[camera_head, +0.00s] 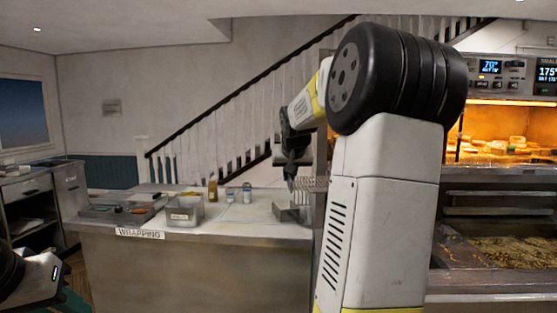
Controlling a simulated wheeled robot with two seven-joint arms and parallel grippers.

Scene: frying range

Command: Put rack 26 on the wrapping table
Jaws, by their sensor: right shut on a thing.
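The wrapping table (185,243), with a "WRAPPING" label on its front edge, stands left of centre. My right arm reaches over its right end, and my right gripper (291,172) points down there. It is shut on a wire rack (313,184), which sits just beside the fingers above the table's right end. My arm hides part of the rack, and I cannot read a number on it. Only a link of my left arm shows at the lower left; its fingers are not visible.
On the table stand a grey tray with small items (118,212), a metal bin (184,211), a brown bottle (213,191), small jars (247,192) and a metal container (290,212). The table's middle front is clear. A lit fryer range (500,200) stands at right.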

